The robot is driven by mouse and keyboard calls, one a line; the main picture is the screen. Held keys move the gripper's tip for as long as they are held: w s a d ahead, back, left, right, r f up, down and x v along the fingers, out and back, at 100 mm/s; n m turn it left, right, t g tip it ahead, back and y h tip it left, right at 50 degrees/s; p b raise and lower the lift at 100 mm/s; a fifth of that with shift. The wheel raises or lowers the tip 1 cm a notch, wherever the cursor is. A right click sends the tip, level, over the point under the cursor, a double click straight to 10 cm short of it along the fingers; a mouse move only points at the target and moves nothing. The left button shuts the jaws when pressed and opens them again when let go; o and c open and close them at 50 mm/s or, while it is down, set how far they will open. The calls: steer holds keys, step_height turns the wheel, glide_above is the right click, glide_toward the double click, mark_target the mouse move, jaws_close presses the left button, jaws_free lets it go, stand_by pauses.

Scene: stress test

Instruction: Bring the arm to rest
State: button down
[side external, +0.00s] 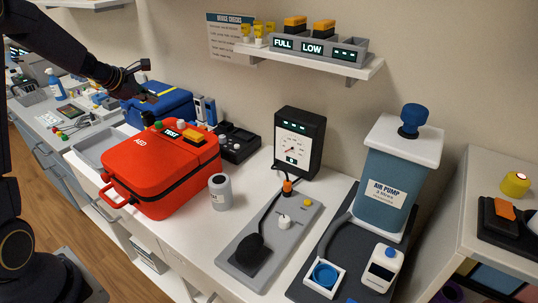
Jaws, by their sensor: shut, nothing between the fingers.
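My black arm reaches in from the upper left in the side external view. My gripper (148,97) is at its end, small and dark in front of the blue case. It is shut with nothing held, and it appears to be above the counter, to the left of and behind the red AED case (152,190). The fingertips are hard to make out against the dark background. I cannot tell how far they are from the blue case (165,110).
A grey canister (220,192), a black gauge box (299,143), a grey panel (237,250) with a black pad, and a blue air pump (388,185) stand on the white counter. A wall shelf (360,68) carries FULL and LOW bins. A grey tray (96,150) lies left.

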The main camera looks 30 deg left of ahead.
steer(key=shift+w+d, duration=0.15)
steer(key=shift+d, duration=0.1)
steer(key=d+r+m+t+h, duration=0.2)
steer(key=d+r+m, duration=0.3)
steer(key=d+r, duration=0.9)
steer(key=s+d+r+m+g+h, duration=0.1)
steer(key=s+d+m, duration=0.25)
steer(key=d, duration=0.25)
steer(key=s+d+r+m+h, duration=0.1)
steer(key=s+d+r+m, duration=0.1)
steer(key=s+d+m, duration=0.3)
steer(key=s+d+f+m+g, duration=0.2)
steer(key=s+d+m, duration=0.45)
steer(key=s, duration=0.25)
steer(key=s+a+f+m+g+y, duration=0.2)
steer(key=s+a+f+m+y, duration=0.1)
steer(key=s+f+m, duration=0.4)
steer(key=shift+s+a+f+m+g, duration=0.15)
steer(key=shift+s+f+m+g, duration=0.15)
steer(key=shift+s+m, duration=0.55)
steer(key=c, duration=1.8)
jaws_free()
steer(key=shift+s+n, duration=0.15)
steer(key=shift+n, duration=0.1)
steer(key=shift+c, duration=0.2)
